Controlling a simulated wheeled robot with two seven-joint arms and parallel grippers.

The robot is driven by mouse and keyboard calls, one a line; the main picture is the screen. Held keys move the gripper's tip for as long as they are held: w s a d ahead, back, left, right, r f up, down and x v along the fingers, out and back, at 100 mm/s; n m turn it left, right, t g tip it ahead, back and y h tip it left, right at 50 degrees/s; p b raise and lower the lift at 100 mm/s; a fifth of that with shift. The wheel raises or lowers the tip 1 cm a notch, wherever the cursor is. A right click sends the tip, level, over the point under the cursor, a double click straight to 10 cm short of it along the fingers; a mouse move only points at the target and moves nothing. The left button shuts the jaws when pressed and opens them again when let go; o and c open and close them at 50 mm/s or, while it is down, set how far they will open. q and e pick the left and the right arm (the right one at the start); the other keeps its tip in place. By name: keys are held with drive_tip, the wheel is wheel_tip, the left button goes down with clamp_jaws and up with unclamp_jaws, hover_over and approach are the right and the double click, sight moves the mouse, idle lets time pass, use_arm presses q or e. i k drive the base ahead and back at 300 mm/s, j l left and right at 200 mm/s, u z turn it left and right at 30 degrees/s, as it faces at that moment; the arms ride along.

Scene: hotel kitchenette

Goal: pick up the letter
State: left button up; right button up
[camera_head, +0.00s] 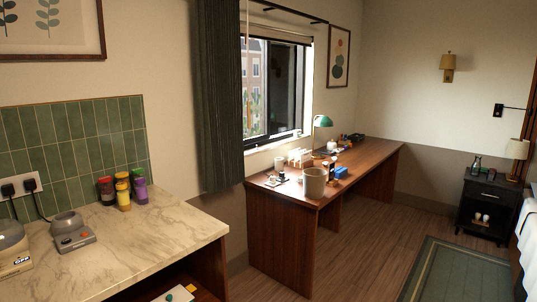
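I cannot clearly pick out a letter. A white flat thing like paper (174,294) shows at the bottom edge, below the marble counter, with a small green thing on it; it is cut off by the frame. Upright white things (300,157) stand on the wooden desk by the window, too small to identify. Neither of my grippers is in view.
The marble counter (150,235) at left holds several coloured jars (123,192) and a grey appliance (72,231). A dark nightstand (484,205) stands right. The wooden floor between is clear.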

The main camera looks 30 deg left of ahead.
sight(297, 156)
drive_tip(key=i+u, duration=0.4)
drive_tip(key=i+l+u, duration=0.2)
drive_tip(key=i+u, duration=0.2)
drive_tip(key=i+l+u, duration=0.1)
drive_tip(key=i+l, duration=0.35)
drive_tip(key=i, duration=0.3)
drive_tip(key=i+l, duration=0.55)
drive_tip(key=i, duration=0.15)
drive_tip(key=i+l+u, duration=0.15)
drive_tip(key=i+l, duration=0.35)
drive_tip(key=i, duration=0.25)
